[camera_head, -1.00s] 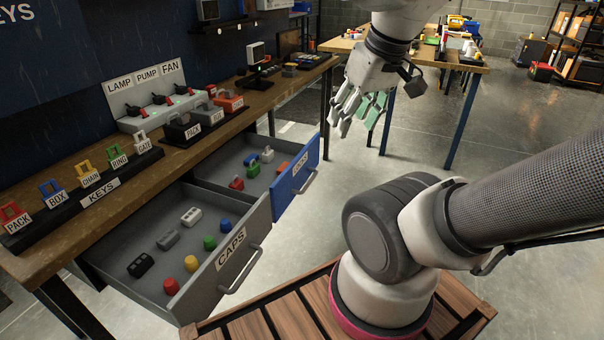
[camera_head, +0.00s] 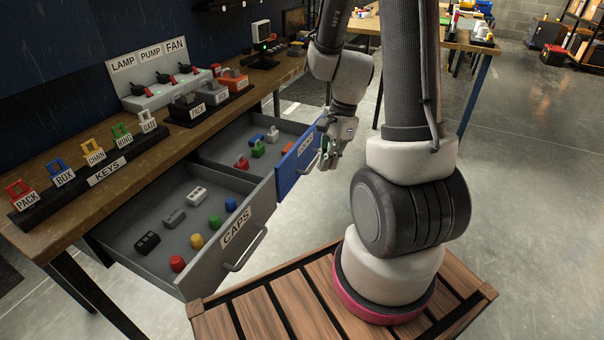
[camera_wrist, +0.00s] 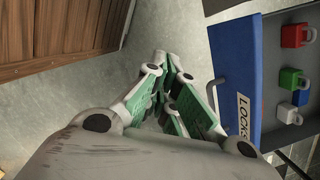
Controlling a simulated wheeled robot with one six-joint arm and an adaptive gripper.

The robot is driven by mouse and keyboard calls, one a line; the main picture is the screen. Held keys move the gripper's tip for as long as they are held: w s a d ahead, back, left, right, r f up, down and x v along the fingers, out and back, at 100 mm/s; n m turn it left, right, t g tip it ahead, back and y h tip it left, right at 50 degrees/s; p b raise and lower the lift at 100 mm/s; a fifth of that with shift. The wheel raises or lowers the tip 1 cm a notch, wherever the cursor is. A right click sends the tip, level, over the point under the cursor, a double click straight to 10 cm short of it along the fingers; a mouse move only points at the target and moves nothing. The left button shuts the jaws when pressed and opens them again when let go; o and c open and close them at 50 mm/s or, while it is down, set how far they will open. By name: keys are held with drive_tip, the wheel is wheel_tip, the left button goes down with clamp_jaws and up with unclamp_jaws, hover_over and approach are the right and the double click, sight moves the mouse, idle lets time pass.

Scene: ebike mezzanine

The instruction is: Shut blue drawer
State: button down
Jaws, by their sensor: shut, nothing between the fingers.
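The blue drawer (camera_head: 291,176) is pulled out from under the workbench, with several small locks inside. Its blue front carries a LOCKS label and a handle. My gripper (camera_head: 333,166) is shut and empty, pointing down just outside the blue front near its right end; I cannot tell whether it touches. In the wrist view my gripper (camera_wrist: 172,72) shows its green finger pads, with the blue front (camera_wrist: 238,75) and its handle just to the right.
A grey drawer (camera_head: 228,228) labelled CAPS stands open next to the blue one, nearer me, with several caps inside. The workbench top (camera_head: 150,158) carries key racks and a switch box. Open floor (camera_head: 520,190) lies to the right.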

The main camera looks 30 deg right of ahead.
sight(301, 173)
drive_tip(key=w+f+m, duration=0.3)
drive_tip(key=w+a+f+m+t, duration=0.1)
drive_tip(key=w+f+m, duration=0.2)
drive_tip(key=f+m, duration=0.1)
drive_tip(key=w+f+m+t+h, duration=0.1)
drive_tip(key=w+f+m, duration=0.3)
drive_tip(key=shift+w+a+f, duration=0.1)
drive_tip(key=shift+a+f, duration=0.05)
drive_tip(key=shift+a, duration=0.1)
drive_tip(key=shift+w+a, duration=0.25)
drive_tip(key=shift+w, duration=0.15)
